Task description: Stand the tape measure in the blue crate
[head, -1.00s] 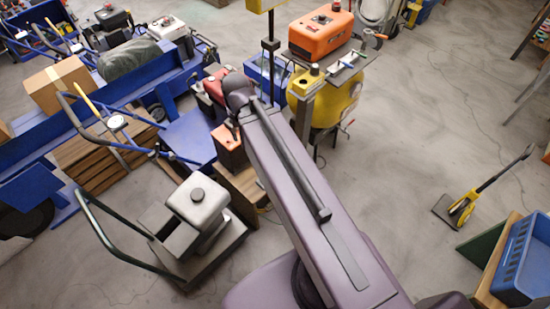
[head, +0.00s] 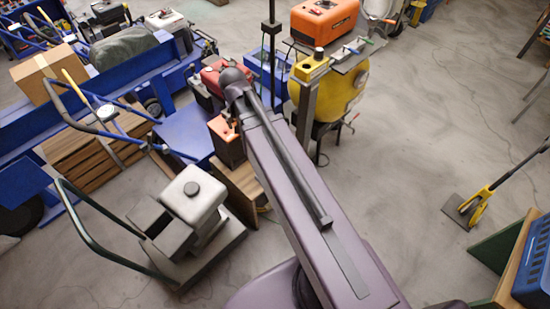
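A blue crate (head: 537,268) stands on a wooden-edged bench at the lower right, cut off by the picture's right edge; its inside is barely visible. I cannot make out a tape measure anywhere in this view. My arm reaches up from the bottom middle, and its far joint is near the red and orange machines. My gripper is not visible, so I cannot see whether it holds anything.
A yellow wheeled tool (head: 477,206) with a long handle stands on the floor left of the crate. A grey engine on a trolley (head: 192,196) is left of my arm. A yellow tank (head: 343,92) stands behind. Right-hand floor is mostly clear.

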